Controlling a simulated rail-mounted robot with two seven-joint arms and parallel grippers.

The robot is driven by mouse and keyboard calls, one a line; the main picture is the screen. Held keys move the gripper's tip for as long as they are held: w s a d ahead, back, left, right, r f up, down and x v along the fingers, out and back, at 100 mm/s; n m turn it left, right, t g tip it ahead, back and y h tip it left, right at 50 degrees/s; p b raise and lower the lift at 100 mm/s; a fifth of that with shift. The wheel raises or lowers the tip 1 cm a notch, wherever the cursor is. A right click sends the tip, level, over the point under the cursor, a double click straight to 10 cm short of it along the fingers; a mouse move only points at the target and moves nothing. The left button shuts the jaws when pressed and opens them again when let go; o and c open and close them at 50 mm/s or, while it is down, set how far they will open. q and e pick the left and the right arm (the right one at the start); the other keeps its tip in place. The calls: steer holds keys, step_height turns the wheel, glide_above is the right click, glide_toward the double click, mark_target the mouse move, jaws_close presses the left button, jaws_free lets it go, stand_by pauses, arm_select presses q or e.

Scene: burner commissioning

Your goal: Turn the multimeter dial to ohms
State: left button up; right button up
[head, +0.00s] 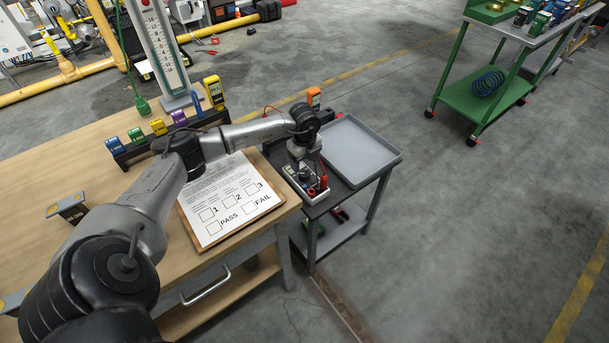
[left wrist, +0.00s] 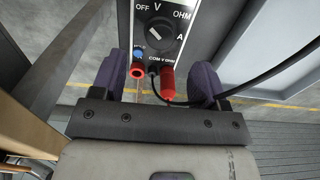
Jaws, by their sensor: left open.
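The multimeter (head: 294,178) is a dark-faced, light-edged unit on the small grey cart. In the left wrist view its round black dial (left wrist: 159,34) shows at the top, with OFF, V, OHM and A printed around it. Which mark the dial points to is hard to tell. My left gripper (left wrist: 158,84) is open, its two purple-grey fingers apart below the dial, with nothing clearly held. In the head view the left gripper (head: 308,168) hangs over the multimeter and partly hides it. A red plug (left wrist: 168,84) and a red-ringed jack (left wrist: 138,71) show between the fingers.
A black cable (left wrist: 255,83) runs right from the multimeter. An empty grey tray (head: 360,150) sits on the cart behind it. A clipboard (head: 182,211) with PASS and FAIL boxes lies on the wooden bench (head: 95,170). Open floor lies to the right.

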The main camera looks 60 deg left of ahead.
mark_target(304, 173)
arm_select(q)
steer(key=shift+f+b, duration=0.9)
steer(key=shift+f, duration=2)
steer(key=shift+c, duration=0.5)
steer(key=c, duration=0.8)
